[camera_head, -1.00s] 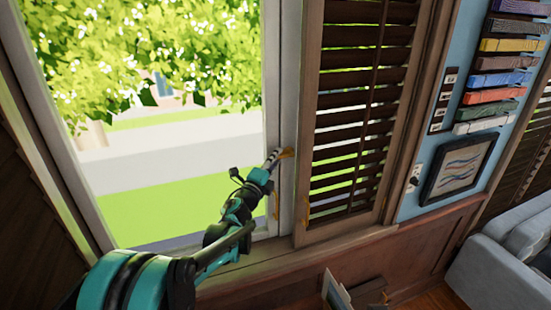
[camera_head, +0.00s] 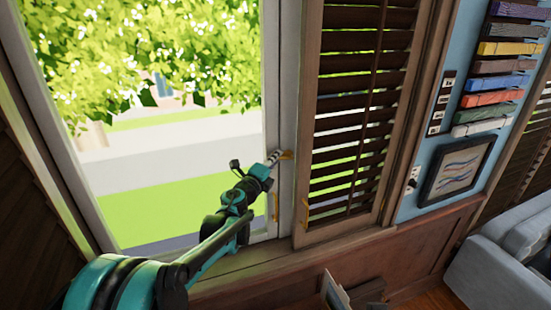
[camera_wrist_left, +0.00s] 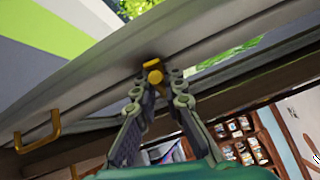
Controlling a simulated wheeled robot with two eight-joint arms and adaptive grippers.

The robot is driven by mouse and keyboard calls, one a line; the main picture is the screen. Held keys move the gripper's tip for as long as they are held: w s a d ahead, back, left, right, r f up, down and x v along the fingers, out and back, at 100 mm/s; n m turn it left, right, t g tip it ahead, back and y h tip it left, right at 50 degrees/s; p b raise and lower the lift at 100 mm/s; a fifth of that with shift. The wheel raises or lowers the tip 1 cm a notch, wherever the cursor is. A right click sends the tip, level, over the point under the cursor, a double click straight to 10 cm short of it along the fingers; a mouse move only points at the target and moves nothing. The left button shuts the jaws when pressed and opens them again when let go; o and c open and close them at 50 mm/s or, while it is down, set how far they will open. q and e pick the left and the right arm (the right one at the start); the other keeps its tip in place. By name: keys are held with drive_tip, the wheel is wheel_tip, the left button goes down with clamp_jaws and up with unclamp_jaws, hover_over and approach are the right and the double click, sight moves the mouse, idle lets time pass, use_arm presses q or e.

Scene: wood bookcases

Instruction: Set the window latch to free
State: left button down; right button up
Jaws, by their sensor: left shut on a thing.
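The window latch is a small brass piece on the window frame. It shows at the gripper tip in the head view (camera_head: 286,154) and between the fingertips in the left wrist view (camera_wrist_left: 153,72). My left gripper (camera_head: 274,157) reaches it from the lower left. Its fingers, also seen in the left wrist view (camera_wrist_left: 156,84), are closed in on the latch's brass knob. The fingers hide part of the latch in the head view. The window (camera_head: 283,195) has a pale frame around clear glass. My right gripper is not in view.
A brass handle (camera_wrist_left: 38,131) is on the frame left of the fingers in the left wrist view. A louvred shutter (camera_head: 312,120) stands just right of the latch. A wooden sill (camera_head: 235,272) runs below. A grey sofa (camera_head: 500,260) is at the lower right.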

use_arm(q)
drive_tip(key=shift+d+r+m+g+y+p, duration=0.15)
drive_tip(key=shift+r+m+g+y+p, duration=0.45)
drive_tip(key=shift+r+m+g+p, duration=0.35)
drive_tip(key=shift+w+d+r+m+g+y+p, duration=0.15)
drive_tip(key=shift+d+r+m+g+y+p, duration=0.1)
drive_tip(key=shift+m+g+y+p, duration=0.4)
drive_tip(key=c, duration=1.9)
unclamp_jaws()
drive_tip(key=shift+o, duration=0.2)
drive_tip(key=v, duration=1.2)
drive_tip(key=shift+f, duration=0.25)
drive_tip(key=shift+a, duration=0.1)
